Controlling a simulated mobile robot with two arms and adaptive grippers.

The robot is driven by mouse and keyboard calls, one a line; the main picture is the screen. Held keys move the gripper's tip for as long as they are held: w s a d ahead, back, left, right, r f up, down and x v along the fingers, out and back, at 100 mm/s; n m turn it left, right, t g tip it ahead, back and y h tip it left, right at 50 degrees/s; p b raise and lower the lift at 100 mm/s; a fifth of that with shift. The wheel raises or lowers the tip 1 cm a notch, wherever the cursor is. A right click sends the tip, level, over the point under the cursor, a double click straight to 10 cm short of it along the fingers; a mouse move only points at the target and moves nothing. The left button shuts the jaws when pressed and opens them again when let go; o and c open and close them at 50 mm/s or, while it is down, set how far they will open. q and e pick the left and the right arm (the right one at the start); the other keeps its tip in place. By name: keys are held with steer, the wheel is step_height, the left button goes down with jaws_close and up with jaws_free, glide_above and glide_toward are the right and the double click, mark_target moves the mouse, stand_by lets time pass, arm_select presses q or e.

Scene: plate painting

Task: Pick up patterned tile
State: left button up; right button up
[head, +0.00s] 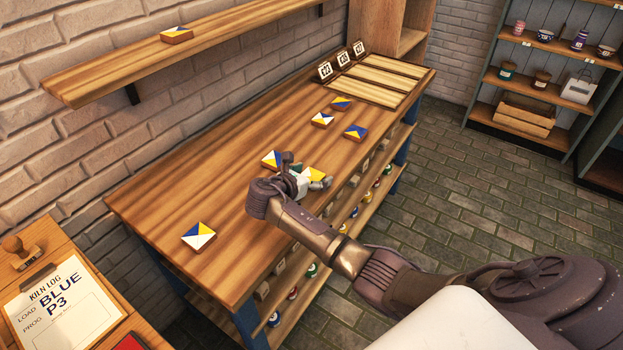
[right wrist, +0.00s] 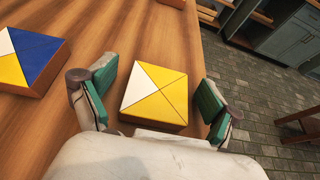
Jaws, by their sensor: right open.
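Several patterned tiles lie on the wooden workbench (head: 150,205). In the right wrist view, a yellow and white tile (right wrist: 157,93) lies between the fingers of my right gripper (right wrist: 155,98). The fingers are open on either side of it, with gaps. In the head view my right gripper (head: 304,181) is over the bench and partly hides this tile (head: 316,173). A blue, yellow and white tile (right wrist: 30,60) lies to the left in the right wrist view. Another blue, yellow and white tile (head: 198,235) lies at the near end of the bench. My left gripper is out of view.
Slatted trays (head: 375,79) with number cards (head: 342,58) stand beyond. A wall shelf (head: 230,38) holds one tile (head: 176,34). A kiln log clipboard (head: 62,310) is at lower left.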

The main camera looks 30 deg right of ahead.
steer(key=c, duration=1.3)
steer(key=shift+r, duration=0.1)
